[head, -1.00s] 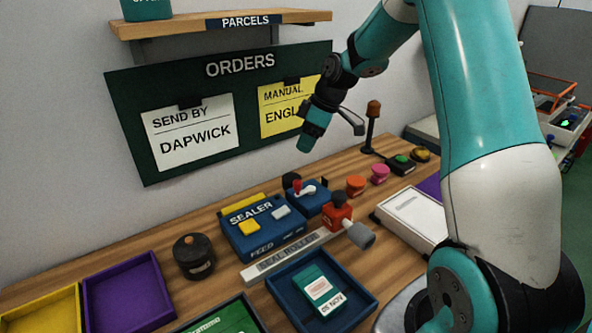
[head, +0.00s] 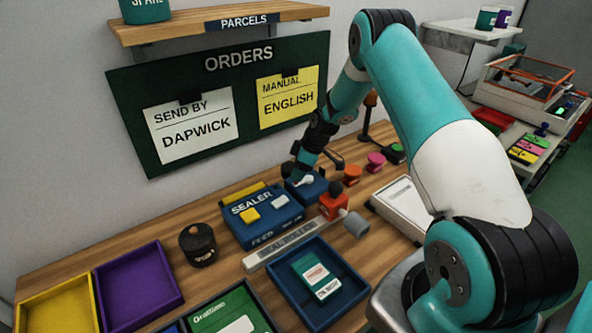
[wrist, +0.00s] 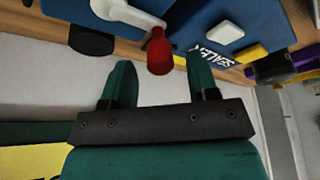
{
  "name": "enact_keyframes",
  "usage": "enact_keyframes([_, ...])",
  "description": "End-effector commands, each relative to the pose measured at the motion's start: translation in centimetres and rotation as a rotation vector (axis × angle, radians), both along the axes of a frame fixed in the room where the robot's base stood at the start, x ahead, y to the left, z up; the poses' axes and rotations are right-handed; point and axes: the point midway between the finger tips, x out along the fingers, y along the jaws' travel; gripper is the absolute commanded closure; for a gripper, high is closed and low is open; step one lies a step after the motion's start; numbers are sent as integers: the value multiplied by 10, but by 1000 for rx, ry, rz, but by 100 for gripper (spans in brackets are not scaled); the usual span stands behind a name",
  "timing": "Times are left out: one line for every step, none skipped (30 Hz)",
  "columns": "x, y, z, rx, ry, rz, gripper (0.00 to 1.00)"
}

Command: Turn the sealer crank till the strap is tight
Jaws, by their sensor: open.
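The blue sealer (head: 262,219) stands on the wooden bench with yellow and white buttons. A smaller blue box (head: 309,191) behind it bears the crank's white arm (head: 303,181). In the wrist view the white crank arm (wrist: 128,14) ends in a red knob (wrist: 158,50). My gripper (head: 297,174) is at the crank, and hides the knob in the head view. In the wrist view my gripper (wrist: 160,64) is open, with its green fingers either side of the red knob's end. I cannot tell whether they touch it. No strap can be made out.
A red block with a grey cylinder (head: 355,224) stands right of the sealer, near a pale bar (head: 290,246). A dark round pot (head: 198,244) is at left. Orange (head: 352,174) and pink (head: 376,161) buttons lie behind. A blue tray (head: 355,286) holds a green packet.

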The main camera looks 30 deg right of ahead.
Motion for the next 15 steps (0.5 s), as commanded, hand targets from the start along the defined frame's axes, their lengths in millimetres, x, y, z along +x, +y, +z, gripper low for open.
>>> enact_keyframes([2,2,-5,0,0,1,46])
enact_keyframes([3,3,-9,0,0,1,46])
enact_keyframes([4,4,-12,0,-1,1,46])
enact_keyframes([5,5,-15,0,0,1,46])
enact_keyframes([5,6,-17,0,0,1,46])
enact_keyframes([6,6,-18,0,-1,1,46])
enact_keyframes([6,6,-19,0,-1,1,46])
enact_keyframes([6,7,-20,0,-2,1,46])
enact_keyframes([6,7,-21,0,-2,1,46])
enact_keyframes([7,7,-21,0,-2,1,46])
enact_keyframes([7,7,-22,0,-2,1,46])
enact_keyframes([7,7,-22,0,-2,1,46])
enact_keyframes([7,7,-21,0,-2,1,46])
enact_keyframes([7,7,-21,0,-2,1,46])
enact_keyframes([7,7,-21,0,-2,1,46])
